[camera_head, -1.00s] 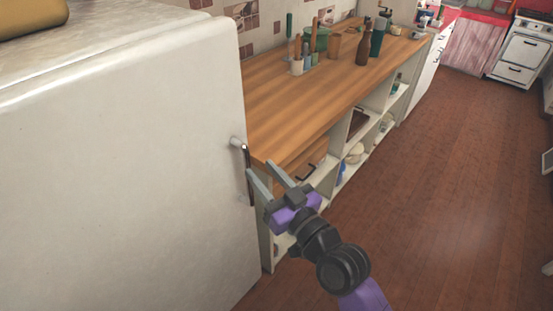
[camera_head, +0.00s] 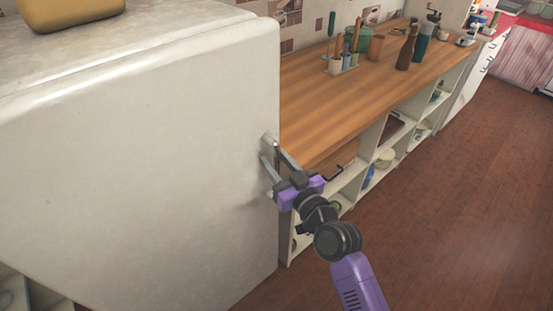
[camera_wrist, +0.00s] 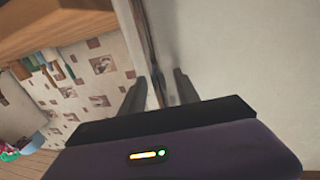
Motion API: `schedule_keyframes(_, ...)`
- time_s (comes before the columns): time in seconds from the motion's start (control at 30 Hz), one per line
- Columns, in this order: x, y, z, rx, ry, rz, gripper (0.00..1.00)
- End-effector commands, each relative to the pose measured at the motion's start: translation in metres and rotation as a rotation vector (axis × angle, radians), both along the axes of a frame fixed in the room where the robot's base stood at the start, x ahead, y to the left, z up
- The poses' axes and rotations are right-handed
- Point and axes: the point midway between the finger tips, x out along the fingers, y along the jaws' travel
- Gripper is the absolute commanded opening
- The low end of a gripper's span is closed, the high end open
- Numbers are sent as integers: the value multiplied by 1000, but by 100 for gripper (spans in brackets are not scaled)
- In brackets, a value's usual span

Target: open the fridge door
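The white fridge (camera_head: 130,170) fills the left of the head view, and its door looks shut. Its handle (camera_head: 267,139) is at the door's right edge; only the top shows, the rest being hidden behind my gripper. My gripper (camera_head: 277,158) is at the handle, its two fingers apart on either side of it.
A wooden counter (camera_head: 345,95) with open shelves (camera_head: 385,160) stands just right of the fridge. Bottles and a utensil holder (camera_head: 343,63) stand on it. A yellow object (camera_head: 70,12) lies on the fridge top. The brown floor (camera_head: 450,200) at the right is clear.

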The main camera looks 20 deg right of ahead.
Motion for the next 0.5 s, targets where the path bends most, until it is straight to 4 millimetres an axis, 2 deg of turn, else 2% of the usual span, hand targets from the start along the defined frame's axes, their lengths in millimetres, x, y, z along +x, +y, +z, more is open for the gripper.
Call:
schedule_keyframes(0.23,0,0,0,0,0,0,36)
schedule_keyframes(0.4,0,0,0,0,0,0,2)
schedule_keyframes(0.5,0,0,0,0,0,0,0)
